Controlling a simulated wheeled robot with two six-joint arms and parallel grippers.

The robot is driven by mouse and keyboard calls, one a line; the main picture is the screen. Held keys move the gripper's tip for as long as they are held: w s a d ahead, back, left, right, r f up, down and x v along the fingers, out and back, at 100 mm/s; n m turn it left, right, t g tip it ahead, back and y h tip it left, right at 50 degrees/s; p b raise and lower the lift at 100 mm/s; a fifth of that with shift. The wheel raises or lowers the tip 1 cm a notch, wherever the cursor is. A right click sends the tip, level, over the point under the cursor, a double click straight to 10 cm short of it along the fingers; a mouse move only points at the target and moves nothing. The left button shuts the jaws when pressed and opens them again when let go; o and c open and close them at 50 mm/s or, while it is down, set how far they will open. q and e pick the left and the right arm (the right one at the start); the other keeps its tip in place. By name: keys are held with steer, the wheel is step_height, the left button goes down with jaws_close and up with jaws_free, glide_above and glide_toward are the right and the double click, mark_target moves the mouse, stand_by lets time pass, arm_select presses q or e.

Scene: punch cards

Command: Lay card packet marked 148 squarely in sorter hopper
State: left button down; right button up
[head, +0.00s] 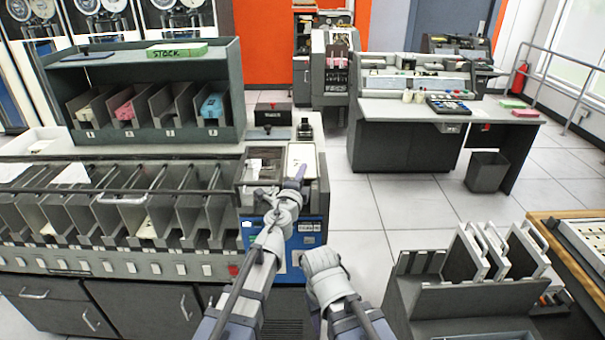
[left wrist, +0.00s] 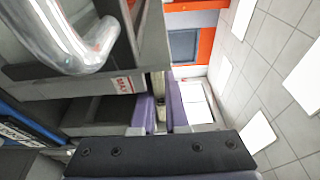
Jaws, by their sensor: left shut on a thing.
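The grey card sorter (head: 150,268) fills the left of the head view, with a row of slanted pockets. The hopper area (head: 245,192) is at its right end, above a blue panel. My left gripper (head: 296,181) is over this end, beside a pale flat surface. In the left wrist view its purple fingers (left wrist: 161,116) are shut on a thin pale edge (left wrist: 159,88), apparently the card packet. No 148 mark is readable. Grey walls with a MAX label (left wrist: 122,84) are close beside the fingers.
A dark rack (head: 145,72) with several packets stands behind the sorter. A card rack (head: 470,265) stands at right. A desk console (head: 415,112) is farther back, with open floor between.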

arm_select(q)
steer(key=shift+f+b, duration=4.15)
steer(key=shift+f, duration=0.15)
steer(key=c, duration=0.8)
jaws_free()
steer(key=shift+c, duration=0.2)
steer(key=shift+s, duration=0.15)
steer(key=v, duration=0.7)
steer(key=shift+s, duration=0.25)
